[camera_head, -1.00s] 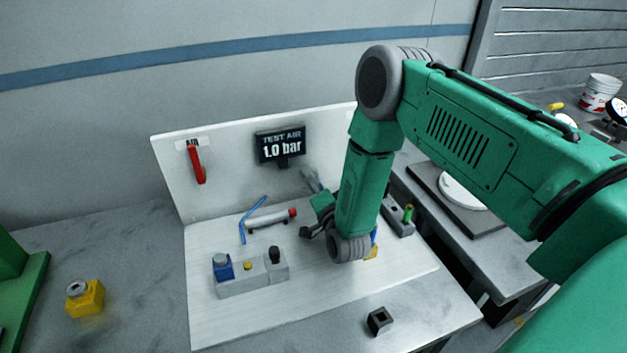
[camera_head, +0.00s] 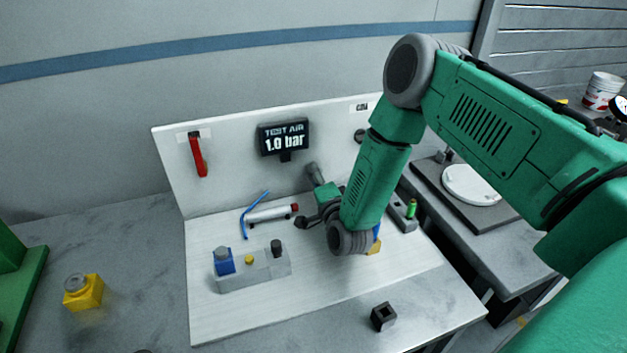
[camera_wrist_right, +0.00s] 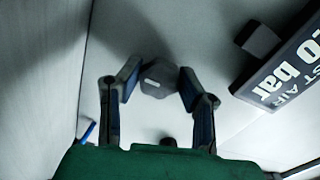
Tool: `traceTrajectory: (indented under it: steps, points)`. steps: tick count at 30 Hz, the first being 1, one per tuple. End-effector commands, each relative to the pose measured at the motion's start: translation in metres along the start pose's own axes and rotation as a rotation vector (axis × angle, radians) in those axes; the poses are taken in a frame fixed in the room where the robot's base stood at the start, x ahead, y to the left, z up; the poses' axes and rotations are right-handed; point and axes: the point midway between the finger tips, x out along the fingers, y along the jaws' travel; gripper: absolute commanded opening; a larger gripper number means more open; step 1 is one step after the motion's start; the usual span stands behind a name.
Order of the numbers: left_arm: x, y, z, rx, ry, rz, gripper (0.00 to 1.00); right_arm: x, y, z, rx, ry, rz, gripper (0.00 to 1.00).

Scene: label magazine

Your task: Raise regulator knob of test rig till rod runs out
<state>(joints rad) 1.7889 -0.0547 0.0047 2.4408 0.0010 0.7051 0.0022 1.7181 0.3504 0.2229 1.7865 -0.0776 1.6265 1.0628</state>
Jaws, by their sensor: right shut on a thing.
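The regulator knob (camera_head: 312,172) is a grey knob on the upright white panel of the test rig (camera_head: 225,188), below and right of the display. My right gripper (camera_wrist_right: 158,76) is shut on this knob; in the right wrist view a finger lies on each side of the grey, many-sided knob (camera_wrist_right: 160,78). The display (camera_head: 284,138) reads "TEST AIR 1.0 bar". A pale cylinder (camera_head: 268,214) with a red end and a blue hose lies on the white base; no extended rod can be made out. My left gripper is not in view.
A red lever (camera_head: 198,158) hangs on the panel at left. A grey block (camera_head: 255,276) with blue, yellow and black controls stands on the base. A yellow block (camera_head: 83,293) sits at far left. A small black square piece (camera_head: 383,317) lies at the front edge.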

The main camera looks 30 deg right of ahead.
Motion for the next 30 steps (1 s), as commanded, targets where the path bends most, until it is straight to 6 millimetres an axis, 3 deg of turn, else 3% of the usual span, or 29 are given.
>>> traceTrajectory:
  steps: [6, 7, 9, 20, 23, 30]
  points:
    - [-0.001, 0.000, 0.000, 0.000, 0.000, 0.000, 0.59, -0.001, 0.002, -0.002, -0.003, 0.003, 0.006, 0.03]
    - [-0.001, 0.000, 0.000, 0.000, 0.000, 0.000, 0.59, -0.001, 0.002, -0.002, -0.003, 0.003, 0.006, 0.36]
    - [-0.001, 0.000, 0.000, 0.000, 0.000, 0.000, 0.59, -0.001, 0.002, -0.002, -0.003, 0.002, 0.005, 0.52]
    - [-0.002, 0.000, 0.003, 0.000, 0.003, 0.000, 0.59, -0.004, 0.001, -0.001, -0.002, 0.000, 0.004, 0.52]
    - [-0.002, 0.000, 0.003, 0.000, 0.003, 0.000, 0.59, -0.015, 0.002, 0.000, -0.003, -0.002, 0.006, 0.52]
    - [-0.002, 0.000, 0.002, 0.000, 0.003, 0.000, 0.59, -0.065, 0.002, -0.001, -0.001, -0.001, 0.008, 0.52]
